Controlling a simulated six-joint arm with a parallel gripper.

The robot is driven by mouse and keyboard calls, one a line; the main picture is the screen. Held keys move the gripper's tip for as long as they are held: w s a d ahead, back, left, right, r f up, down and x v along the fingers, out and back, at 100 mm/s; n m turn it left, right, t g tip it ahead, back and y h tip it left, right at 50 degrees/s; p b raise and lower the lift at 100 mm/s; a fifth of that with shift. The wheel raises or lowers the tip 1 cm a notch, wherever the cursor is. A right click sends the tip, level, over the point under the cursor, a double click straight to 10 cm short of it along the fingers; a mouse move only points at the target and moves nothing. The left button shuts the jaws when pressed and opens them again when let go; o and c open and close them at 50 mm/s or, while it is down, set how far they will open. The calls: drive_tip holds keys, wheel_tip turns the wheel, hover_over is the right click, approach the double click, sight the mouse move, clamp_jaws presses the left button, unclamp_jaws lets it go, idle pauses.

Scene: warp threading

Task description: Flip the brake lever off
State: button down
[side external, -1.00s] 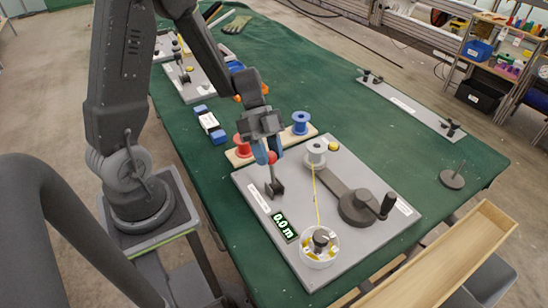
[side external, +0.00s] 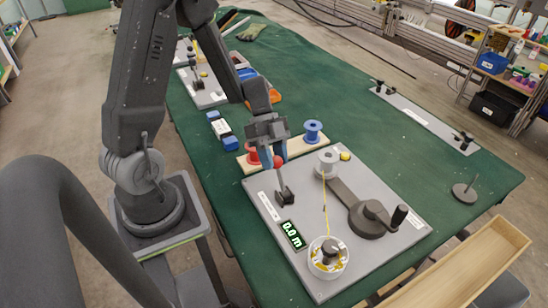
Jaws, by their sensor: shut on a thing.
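The brake lever (side external: 282,181) stands on the grey board (side external: 318,283) at its left side. It has a dark base and stem and a red knob on top, and it leans slightly away from upright. My gripper (side external: 277,160) comes down from above with its blue-tipped fingers shut on the lever's red knob. The fingers partly hide the knob. A label strip lies on the board left of the lever, but its text is too small to read.
A display (side external: 292,235) reads 0.0 m. A yellow thread runs from the grey spool (side external: 327,162) to the white round pot (side external: 328,258). A dark crank (side external: 370,218) stands right. A wooden rack (side external: 246,166) with red and blue spools sits close behind my gripper.

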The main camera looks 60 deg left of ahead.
drive_tip(key=c, duration=0.8)
unclamp_jaws()
drive_tip(key=shift+a, duration=0.1)
drive_tip(key=shift+o, duration=0.2)
drive_tip(key=v, duration=1.3)
drive_tip(key=shift+a+r, duration=0.2)
drive_tip(key=shift+r, duration=0.2)
drive_tip(key=shift+w, duration=0.1)
drive_tip(key=s+d+r+n+t+y, duration=0.3)
drive_tip(key=s+d+r+n+y, duration=0.1)
drive_tip(key=d+n, duration=0.3)
drive_tip(key=s+d+r+n+t+y, duration=0.3)
drive_tip(key=s+d+r+n+y, duration=0.1)
drive_tip(key=d+n, duration=0.4)
drive_tip(key=shift+s+r, duration=0.6)
drive_tip(key=shift+s, duration=0.5)
